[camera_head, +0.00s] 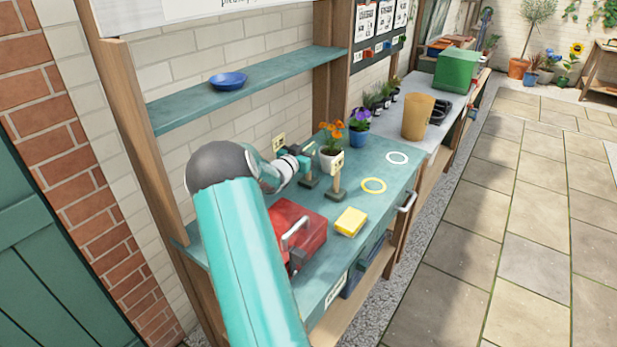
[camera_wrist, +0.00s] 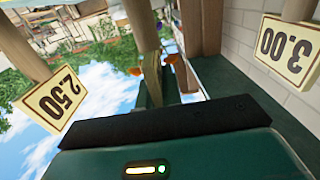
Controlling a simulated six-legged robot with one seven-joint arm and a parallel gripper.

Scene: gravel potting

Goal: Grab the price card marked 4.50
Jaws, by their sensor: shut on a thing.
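My gripper (camera_head: 304,161) is at the row of price cards on the green bench and is shut on the middle wooden card stand (camera_head: 308,183). Its post also shows between the fingers in the wrist view (camera_wrist: 143,25). The number on this held card is hidden. In the wrist view, upside down, a card marked 2.50 (camera_wrist: 53,97) is at the left and a card marked 3.00 (camera_wrist: 286,48) at the right, both apart from the gripper. In the head view one card (camera_head: 337,161) stands to the right and another (camera_head: 278,143) towards the wall.
A shelf (camera_head: 250,88) with a blue dish (camera_head: 228,81) runs above.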

